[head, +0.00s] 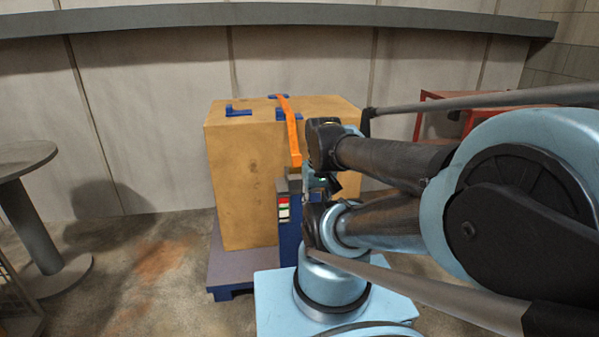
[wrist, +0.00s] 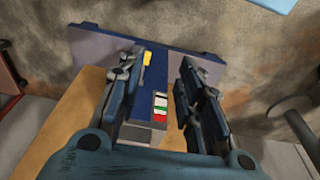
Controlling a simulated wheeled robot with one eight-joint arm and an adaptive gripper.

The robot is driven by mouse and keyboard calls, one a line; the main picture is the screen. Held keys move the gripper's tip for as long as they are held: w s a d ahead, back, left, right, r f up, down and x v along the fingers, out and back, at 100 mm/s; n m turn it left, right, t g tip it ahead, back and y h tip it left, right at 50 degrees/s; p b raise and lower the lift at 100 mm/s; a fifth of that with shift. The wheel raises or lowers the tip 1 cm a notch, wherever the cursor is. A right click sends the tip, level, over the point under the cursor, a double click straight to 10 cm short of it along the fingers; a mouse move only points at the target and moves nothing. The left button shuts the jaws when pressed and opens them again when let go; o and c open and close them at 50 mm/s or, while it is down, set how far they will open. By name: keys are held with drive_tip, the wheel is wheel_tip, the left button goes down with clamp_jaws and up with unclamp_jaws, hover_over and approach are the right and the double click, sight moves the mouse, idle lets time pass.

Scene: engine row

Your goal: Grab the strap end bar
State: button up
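An orange strap (head: 288,120) runs over the top of a brown crate (head: 240,180) and hangs down its near side. Its thicker lower end, which looks like the end bar (head: 296,161), hangs just left of my gripper in the head view. My gripper (head: 314,190) is largely hidden there by my arm. In the wrist view my gripper (wrist: 170,68) has its two fingers apart, with nothing clearly held between them. A small yellow piece (wrist: 147,58) shows by the left fingertip; I cannot tell whether it belongs to the strap.
A blue post with a white, green and red label (head: 283,208) stands against the crate; the label also shows between my fingers (wrist: 160,105). The crate sits on a blue-grey pallet (head: 232,268). A round table (head: 25,160) stands left; a red frame (head: 440,115) stands behind right.

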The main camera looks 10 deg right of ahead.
drive_tip(key=shift+o, duration=0.6)
drive_tip(key=shift+s+r, duration=0.15)
wheel_tip(320, 180, up, 14)
drive_tip(key=m+g, duration=0.2)
drive_tip(key=m, duration=1.6)
hover_over(297, 166)
drive_tip(key=f, duration=1.1)
drive_tip(key=w+f, duration=0.1)
drive_tip(key=f, duration=0.4)
drive_tip(key=shift+f, duration=0.3)
clamp_jaws()
